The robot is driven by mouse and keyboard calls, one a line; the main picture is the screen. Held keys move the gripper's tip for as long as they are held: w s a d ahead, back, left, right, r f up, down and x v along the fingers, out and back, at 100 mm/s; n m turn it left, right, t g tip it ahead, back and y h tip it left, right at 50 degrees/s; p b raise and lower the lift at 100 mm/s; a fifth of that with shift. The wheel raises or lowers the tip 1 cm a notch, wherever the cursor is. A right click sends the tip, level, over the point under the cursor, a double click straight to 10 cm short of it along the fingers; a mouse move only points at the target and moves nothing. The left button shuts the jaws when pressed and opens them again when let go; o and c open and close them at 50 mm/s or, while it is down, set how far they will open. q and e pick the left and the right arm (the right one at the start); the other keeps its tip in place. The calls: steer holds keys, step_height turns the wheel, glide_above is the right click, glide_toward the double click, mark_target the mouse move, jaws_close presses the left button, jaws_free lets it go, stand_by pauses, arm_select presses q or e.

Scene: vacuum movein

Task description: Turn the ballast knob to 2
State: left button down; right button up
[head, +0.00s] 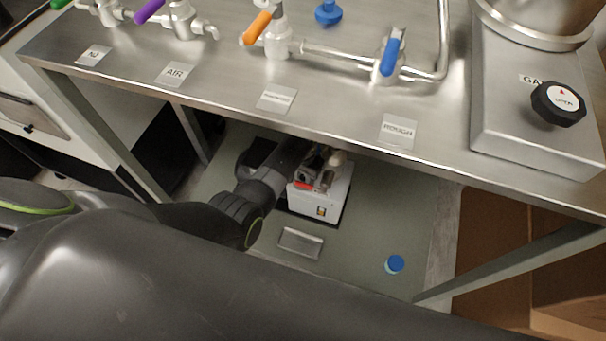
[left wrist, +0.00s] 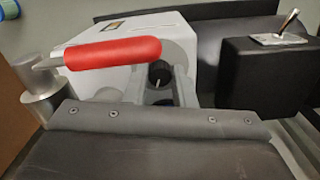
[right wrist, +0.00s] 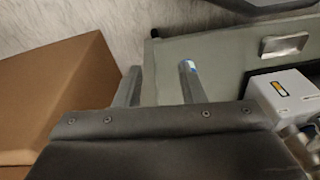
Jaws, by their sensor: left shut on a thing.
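The white pump (head: 318,202) sits on the lower shelf, and it also shows in the left wrist view (left wrist: 95,57). The black ballast knob (left wrist: 159,73) has a pale line on its face; I cannot read any numbers around it. My left gripper (left wrist: 165,88) is shut on the knob, one finger on each side. In the head view my left gripper (head: 322,178) is at the top of the pump, too small to show the knob. My right gripper (right wrist: 160,82) is open and empty, away from the pump (right wrist: 285,95).
A red handle (left wrist: 112,53) on a metal post is close to the left gripper. A black box with a toggle switch (left wrist: 278,32) is at right. A blue-capped item (head: 395,264) and metal tray (head: 300,243) lie on the shelf. The steel tabletop (head: 330,115) overhangs.

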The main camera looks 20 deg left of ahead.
arm_select(q)
steer(key=shift+r+m+p, duration=0.1)
steer(key=shift+m+p, duration=0.2)
steer(key=shift+p, duration=0.05)
arm_select(e)
steer(key=shift+s+d+r, duration=0.1)
steer(key=shift+s, duration=0.05)
arm_select(q)
steer(key=m+p, duration=0.2)
steer(key=m, duration=0.2)
steer(key=shift+m+p, duration=0.7)
steer(key=shift+m, duration=0.7)
arm_select(e)
step_height(320, 180, down, 8)
steer(key=s+d, duration=0.1)
steer(key=shift+s+d+f+g+h, duration=0.25)
steer(key=shift+s+d+g+h, duration=0.05)
steer(key=shift+s+d+h, duration=0.1)
arm_select(q)
steer(key=c, duration=1.2)
jaws_free()
steer(key=shift+r, duration=0.1)
